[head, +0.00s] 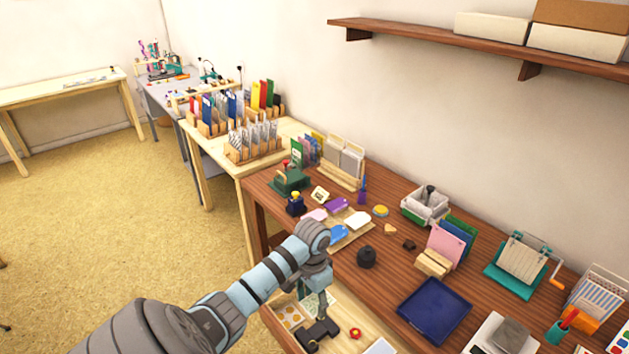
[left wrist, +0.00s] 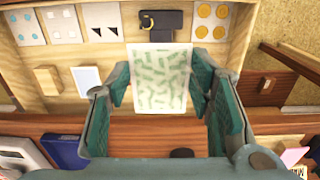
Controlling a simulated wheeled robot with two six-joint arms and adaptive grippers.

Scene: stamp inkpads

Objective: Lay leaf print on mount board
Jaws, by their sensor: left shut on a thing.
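My left gripper (head: 318,284) is over the open drawer at the table's front edge. In the left wrist view its two green-padded fingers (left wrist: 161,92) stand on either side of the leaf print (left wrist: 160,78), a pale sheet with small green leaf marks, and are shut on it. The print appears held above the drawer, with its lower edge towards the palm. In the drawer a white-edged pale blue card (left wrist: 87,80) lies to the left; I cannot tell whether it is the mount board. My right gripper is not seen.
The drawer (left wrist: 55,107) also holds a dark device (left wrist: 158,20), a card with gold circles (left wrist: 211,22) and other cards. On the table are a blue tray (head: 434,309), a black round pot (head: 367,257), inkpads on a board and a teal press (head: 521,262).

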